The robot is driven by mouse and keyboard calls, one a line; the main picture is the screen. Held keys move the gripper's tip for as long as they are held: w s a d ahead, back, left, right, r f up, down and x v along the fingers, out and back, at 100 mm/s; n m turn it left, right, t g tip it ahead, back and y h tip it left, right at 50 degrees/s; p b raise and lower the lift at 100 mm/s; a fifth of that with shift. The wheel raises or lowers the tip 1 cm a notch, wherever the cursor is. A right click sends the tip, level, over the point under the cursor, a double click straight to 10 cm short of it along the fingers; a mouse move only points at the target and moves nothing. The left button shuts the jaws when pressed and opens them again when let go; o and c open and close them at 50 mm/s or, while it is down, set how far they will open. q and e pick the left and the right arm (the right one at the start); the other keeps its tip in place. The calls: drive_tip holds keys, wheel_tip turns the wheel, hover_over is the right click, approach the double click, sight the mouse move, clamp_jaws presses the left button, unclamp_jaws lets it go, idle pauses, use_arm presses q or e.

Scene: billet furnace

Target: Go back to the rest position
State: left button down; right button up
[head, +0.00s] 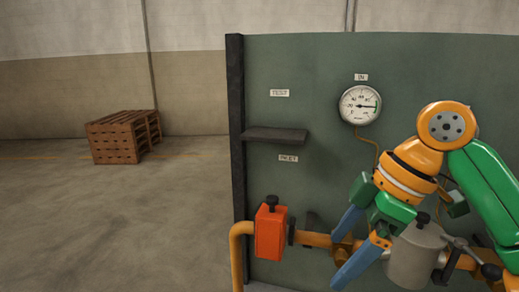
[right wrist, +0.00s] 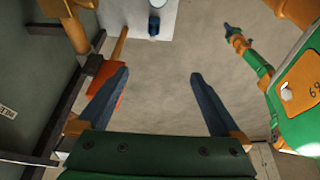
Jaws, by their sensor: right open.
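My right gripper (head: 337,262) is in front of the green panel at the lower right of the head view, with its blue fingers apart and pointing down to the left. In the right wrist view the same gripper (right wrist: 158,75) is open, with only floor between its fingers. It holds nothing. In the head view it overlaps the orange pipe and the grey cylinder (head: 412,260); the gap in depth is unclear. My left gripper is outside the head view. In the right wrist view, a small blue-tipped green and orange arm end (right wrist: 232,38) appears to be mine; its jaws cannot be made out.
The green panel (head: 330,90) carries a round gauge (head: 360,105), a dark shelf (head: 275,135) and small labels. An orange-red box (head: 270,232) with a black knob sits on the pipework beside my right gripper. Wooden pallets (head: 115,138) stand far left. Floor left of the panel is clear.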

drive_tip(key=w+x, duration=0.3)
drive_tip(key=x, duration=0.9)
drive_tip(key=s+a+f+m+t, duration=0.1)
drive_tip(key=s+a+f+m, duration=0.15)
drive_tip(key=f, duration=0.55)
drive_tip(key=s+a+f+m, duration=0.1)
drive_tip(key=s+f+m, duration=0.15)
drive_tip(key=f, duration=0.65)
drive_tip(key=s+d+f+m+t+h, duration=0.1)
drive_tip(key=s+d+f+m+h, duration=0.1)
drive_tip(key=s+d+f+m, duration=0.4)
drive_tip(key=s+d+f+m+h, duration=0.1)
drive_tip(key=s+d+m+h, duration=0.1)
drive_tip(key=s+d, duration=0.4)
wheel_tip(320, 180, down, 13)
drive_tip(key=s+a+b, duration=0.1)
drive_tip(key=b, duration=0.1)
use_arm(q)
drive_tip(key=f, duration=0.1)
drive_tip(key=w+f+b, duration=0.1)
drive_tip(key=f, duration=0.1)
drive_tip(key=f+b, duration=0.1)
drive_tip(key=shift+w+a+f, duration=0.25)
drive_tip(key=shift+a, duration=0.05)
use_arm(e)
drive_tip(key=s+d+f+g, duration=0.2)
drive_tip(key=s+f, duration=1.2)
drive_tip(key=f, duration=0.5)
drive_tip(key=shift+s+n, duration=0.3)
drive_tip(key=shift+d, duration=0.15)
